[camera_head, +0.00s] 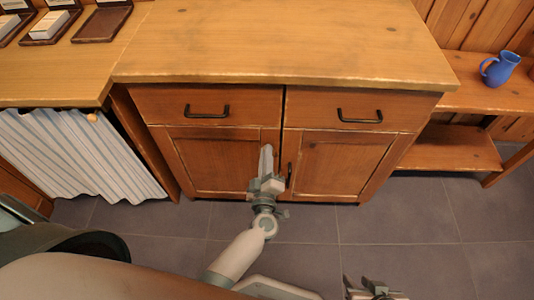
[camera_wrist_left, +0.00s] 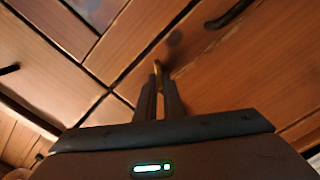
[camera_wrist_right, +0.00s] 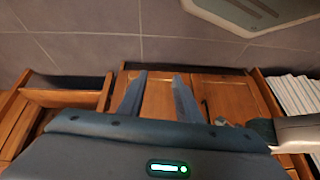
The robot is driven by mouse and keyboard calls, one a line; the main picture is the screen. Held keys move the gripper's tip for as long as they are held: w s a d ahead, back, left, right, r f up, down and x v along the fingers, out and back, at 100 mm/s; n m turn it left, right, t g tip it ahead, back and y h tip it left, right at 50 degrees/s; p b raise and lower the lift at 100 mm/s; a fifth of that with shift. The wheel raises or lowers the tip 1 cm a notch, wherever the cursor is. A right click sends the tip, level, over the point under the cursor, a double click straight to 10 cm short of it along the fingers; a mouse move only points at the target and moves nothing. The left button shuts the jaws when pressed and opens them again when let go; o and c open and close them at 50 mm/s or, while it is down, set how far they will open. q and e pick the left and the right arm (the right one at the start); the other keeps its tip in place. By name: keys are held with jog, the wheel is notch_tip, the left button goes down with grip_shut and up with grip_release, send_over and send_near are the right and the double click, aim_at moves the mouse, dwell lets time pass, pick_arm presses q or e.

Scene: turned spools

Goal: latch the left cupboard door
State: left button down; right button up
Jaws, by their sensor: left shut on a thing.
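The left cupboard door (camera_head: 212,160) is in the head view under the left drawer and looks shut, flush with the front. My left gripper (camera_head: 266,152) is at its upper right corner, hiding that corner. In the left wrist view my left gripper (camera_wrist_left: 158,82) is shut on a small brass-coloured latch piece (camera_wrist_left: 157,67) at the seam of the wooden fronts. Most of this piece is hidden between the fingers. My right gripper (camera_wrist_right: 160,78) is open and empty, low in front of the cupboard. It also shows at the bottom of the head view (camera_head: 372,288).
The right cupboard door (camera_head: 340,165) is shut, with a dark upright handle (camera_head: 289,173). Two drawers with dark handles (camera_head: 207,111) sit above the doors. A striped curtain (camera_head: 75,150) hangs at the left. A blue jug (camera_head: 499,70) stands on the right shelf. The floor is clear.

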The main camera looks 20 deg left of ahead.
pick_arm(q)
jog(key=n, duration=0.2)
jog(key=n+b, duration=0.1)
jog(key=n, duration=0.4)
jog(key=shift+a+f, duration=0.15)
jog(key=shift+f, duration=0.2)
pick_arm(e)
jog(key=shift+w+a+r+t+y, duration=0.1)
jog(key=shift+w+a+t+y, duration=0.15)
jog(key=shift+a, duration=0.3)
jog(key=shift+w+a+r+t+y, duration=0.1)
jog(key=shift+w+a+t+y, duration=0.1)
jog(key=shift+a+t, duration=0.25)
jog(key=shift+a, duration=0.1)
pick_arm(q)
jog(key=c, duration=1.9)
grip_release()
jog(key=shift+c, duration=0.2)
jog(key=shift+o, duration=0.2)
pick_arm(e)
jog(key=shift+w+d, duration=0.2)
jog(key=shift+w, duration=0.1)
pick_arm(q)
jog(key=shift+s, duration=0.1)
